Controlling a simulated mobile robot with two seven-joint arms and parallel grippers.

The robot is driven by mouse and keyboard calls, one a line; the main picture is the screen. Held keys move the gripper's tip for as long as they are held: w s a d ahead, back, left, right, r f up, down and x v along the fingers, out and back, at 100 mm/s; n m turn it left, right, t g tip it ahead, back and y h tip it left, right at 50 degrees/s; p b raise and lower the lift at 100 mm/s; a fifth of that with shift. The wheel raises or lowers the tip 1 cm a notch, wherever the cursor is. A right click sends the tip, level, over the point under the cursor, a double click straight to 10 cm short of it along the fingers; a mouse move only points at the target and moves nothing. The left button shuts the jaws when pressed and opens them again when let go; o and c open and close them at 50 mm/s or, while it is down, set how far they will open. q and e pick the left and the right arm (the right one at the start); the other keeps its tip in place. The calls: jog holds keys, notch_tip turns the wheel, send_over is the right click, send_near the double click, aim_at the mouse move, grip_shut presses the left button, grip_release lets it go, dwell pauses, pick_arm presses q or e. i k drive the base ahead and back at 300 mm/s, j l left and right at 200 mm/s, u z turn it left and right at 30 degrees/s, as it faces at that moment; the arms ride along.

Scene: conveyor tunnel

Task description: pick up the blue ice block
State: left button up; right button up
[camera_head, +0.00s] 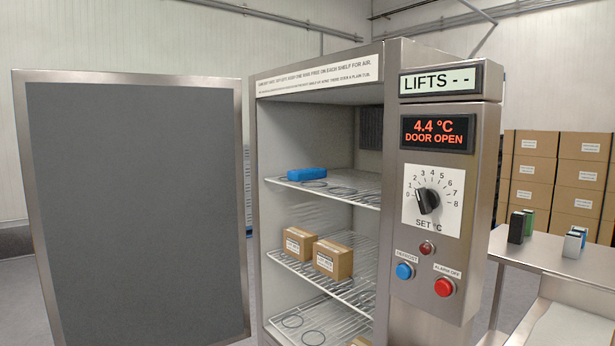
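The blue ice block (306,174) lies on the upper wire shelf (345,190) of an open steel fridge cabinet, toward the left side of the shelf. It looks like a low, rounded blue slab. Nothing touches it except the shelf under it. Neither of my grippers shows in the head view.
The cabinet door (135,200) stands wide open at left. Two cardboard boxes (333,260) sit on the middle shelf. The control panel (437,190) reads 4.4 °C, DOOR OPEN. A steel table (545,252) at right holds several small blocks. Stacked cartons (560,175) stand behind.

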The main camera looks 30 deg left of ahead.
aim_at(299, 175)
jog(key=i+j, duration=0.1)
jog(key=j, duration=0.25)
jog(key=i+j+z, duration=0.1)
jog(key=j, duration=0.25)
jog(key=i+j, duration=0.15)
jog(key=j, duration=0.2)
jog(key=i+j, duration=0.1)
jog(key=j, duration=0.25)
jog(key=i+j+z, duration=0.1)
jog(key=j, duration=0.25)
